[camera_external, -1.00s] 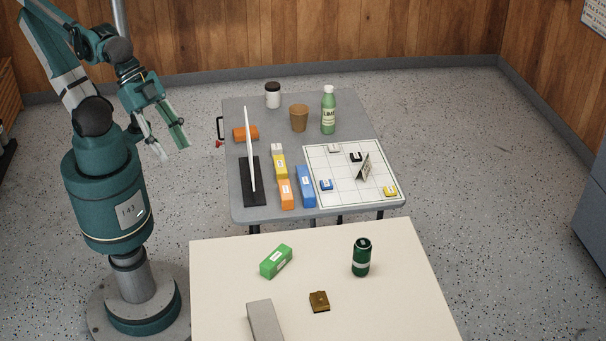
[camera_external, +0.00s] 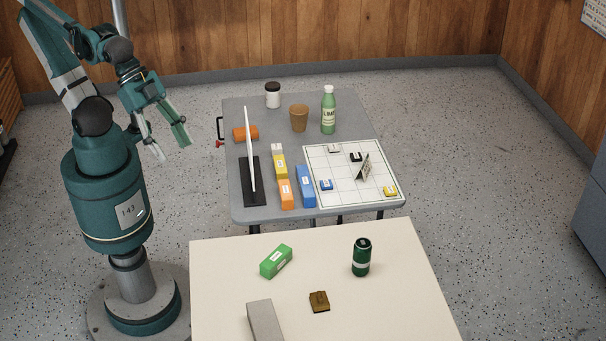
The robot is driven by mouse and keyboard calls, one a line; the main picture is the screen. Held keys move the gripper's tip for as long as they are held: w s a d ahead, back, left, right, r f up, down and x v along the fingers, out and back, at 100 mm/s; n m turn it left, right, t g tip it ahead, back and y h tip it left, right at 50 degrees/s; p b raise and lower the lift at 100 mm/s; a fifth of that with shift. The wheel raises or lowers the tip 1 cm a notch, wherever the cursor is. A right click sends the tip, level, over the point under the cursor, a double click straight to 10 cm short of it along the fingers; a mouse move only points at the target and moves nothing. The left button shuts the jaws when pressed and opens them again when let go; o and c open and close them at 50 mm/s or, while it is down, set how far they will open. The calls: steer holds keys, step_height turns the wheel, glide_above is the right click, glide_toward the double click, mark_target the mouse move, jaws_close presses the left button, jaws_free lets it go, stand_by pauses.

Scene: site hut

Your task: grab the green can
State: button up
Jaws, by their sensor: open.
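The green can (camera_external: 361,258) is dark green with a pale band low on its side. It stands upright on the cream table (camera_external: 400,310) in front, right of the table's middle. My gripper (camera_external: 172,151) is open and empty. It hangs in the air left of the grey table, well away from the can, up and to the left of it in the picture. Nothing hides the can.
On the cream table are a green box (camera_external: 276,261), a brown block (camera_external: 319,301) and a grey block (camera_external: 265,322). The grey table (camera_external: 350,110) behind holds a green bottle (camera_external: 328,112), a brown cup (camera_external: 299,118), a white panel (camera_external: 250,150), coloured boxes and a grid board (camera_external: 340,190).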

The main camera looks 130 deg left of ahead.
steer(key=w+a+r+n+g, duration=0.1)
steer(key=w+a+r+n, duration=0.15)
steer(key=w, duration=0.45)
steer(key=w+a+r+n+g, duration=0.1)
steer(key=w+r+n, duration=0.15)
steer(key=w, duration=0.55)
steer(key=n+g, duration=0.3)
steer(key=n, duration=0.6)
glide_above(364, 243)
steer(key=s+d, duration=0.6)
steer(key=s, duration=0.2)
step_height(364, 243, down, 14)
steer(key=f, duration=0.1)
steer(key=w+a+f+n, duration=0.1)
steer(key=w+f, duration=0.1)
steer(key=f, duration=0.2)
steer(key=w+a+f+n+g, duration=0.1)
steer(key=w+a+f, duration=0.1)
steer(key=w+f, duration=0.1)
steer(key=w+a+f+n, duration=0.2)
steer(key=f, duration=0.3)
steer(key=shift+w+a+f+g+p, duration=0.25)
steer(key=shift+f+g+p, duration=0.05)
steer(key=shift+g+p, duration=0.1)
steer(key=shift+w+a+f+n, duration=0.25)
steer(key=shift+f+n, duration=0.05)
steer(key=shift+f, duration=0.35)
steer(key=shift+f, duration=1.3)
